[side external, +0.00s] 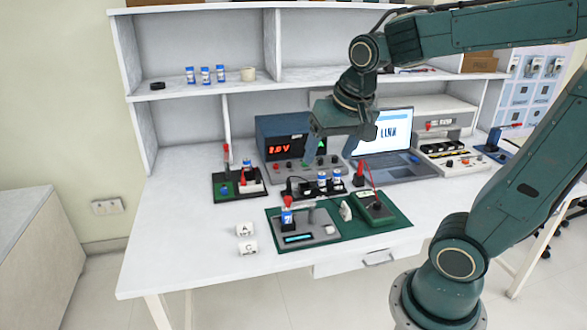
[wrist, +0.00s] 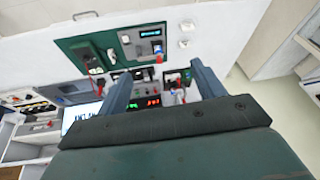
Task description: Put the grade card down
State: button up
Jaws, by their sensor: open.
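Two small white cards lie on the white bench left of the green mat: one marked A (side external: 244,230), and one marked with what looks like a C (side external: 248,248) just in front of it. They also show as small pale pieces in the wrist view (wrist: 187,26). I cannot tell which is the grade card. My gripper (side external: 330,152) is open and empty, raised over the back of the bench in front of the power supply. In the wrist view its two fingers (wrist: 162,78) stand wide apart with nothing held between them. The cards are well away from it.
The green mat (side external: 395,223) carries a grey tester (side external: 320,232) and a probe device. Behind it stand a dark tray (side external: 225,192) with cells, a power supply (side external: 268,128) and a laptop (side external: 400,160). The bench's front left (side external: 165,255) is clear.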

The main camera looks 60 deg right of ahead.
jog(key=s+a+n+t+y, duration=0.1)
jog(key=s+a+n, duration=0.5)
jog(key=s+n, duration=0.1)
jog(key=shift+s+r+t+y, duration=0.2)
jog(key=shift+s+t+y, duration=0.15)
jog(key=shift+s, duration=0.3)
jog(key=shift+a, duration=0.1)
dwell(0.6)
